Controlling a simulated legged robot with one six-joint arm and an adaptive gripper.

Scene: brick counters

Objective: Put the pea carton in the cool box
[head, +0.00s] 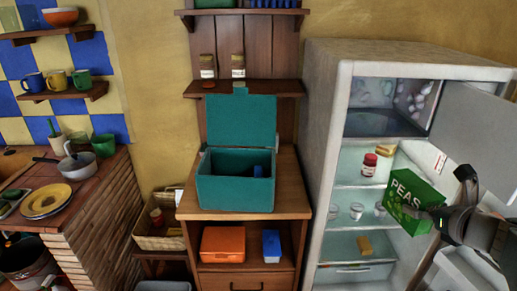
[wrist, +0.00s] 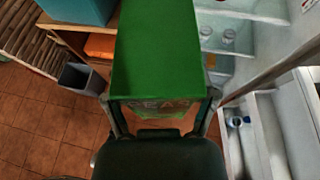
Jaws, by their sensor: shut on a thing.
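The green pea carton (head: 412,200), with "PEAS" in white letters, is in front of the open fridge at the right in the head view. My gripper (head: 441,217) is shut on it and holds it in the air, tilted. In the wrist view the carton (wrist: 155,50) stands out between the two fingers of my gripper (wrist: 160,112). The teal cool box (head: 235,190) stands on the wooden cabinet left of the fridge, its lid (head: 241,121) raised. A small blue item (head: 258,171) shows inside it. The box's corner also shows in the wrist view (wrist: 80,8).
The fridge (head: 325,150) stands open with a red-capped jar (head: 370,165) and glasses inside; its door (head: 478,125) is at the right. An orange container (head: 223,243) and a blue one (head: 271,246) sit on the cabinet's lower shelf. A grey bin (wrist: 82,78) stands on the floor.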

